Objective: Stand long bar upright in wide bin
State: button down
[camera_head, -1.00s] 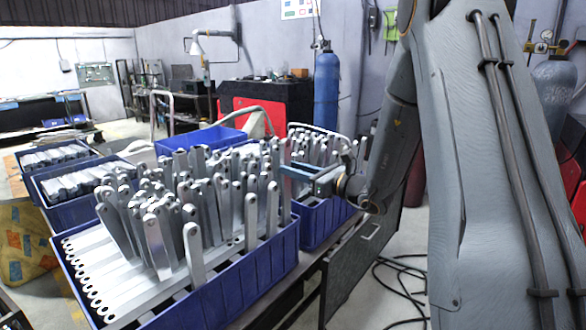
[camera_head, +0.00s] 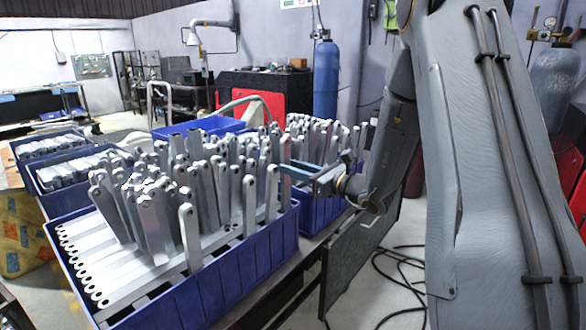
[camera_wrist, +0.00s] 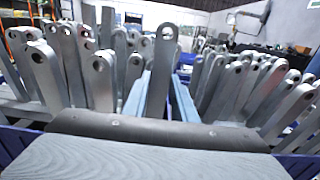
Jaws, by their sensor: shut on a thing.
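The wide blue bin (camera_head: 235,290) stands at the front of the head view. It holds many grey metal bars, some upright (camera_head: 190,236) and a row lying flat at its left. My gripper (camera_head: 290,168) is at the bin's right rear corner, its blue fingers pointing left. In the wrist view the fingers (camera_wrist: 159,100) are shut on a long bar (camera_wrist: 160,65), upright with its holed end up. In the head view this bar (camera_head: 286,188) seems to stand at the bin's right edge. Its lower end is hidden, so I cannot tell whether it touches the bin floor.
A second blue bin (camera_head: 318,213) with upright bars stands just behind, close to my gripper. Other blue bins with bars stand at the left (camera_head: 60,200). In the wrist view upright bars crowd both sides of the fingers.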

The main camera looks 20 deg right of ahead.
jog(key=c, duration=1.4)
grip_release()
jog(key=shift+o, duration=0.2)
jog(key=b+v, duration=0.1)
jog(key=v, duration=0.7)
jog(key=shift+b, duration=0.3)
jog(key=shift+a, duration=0.1)
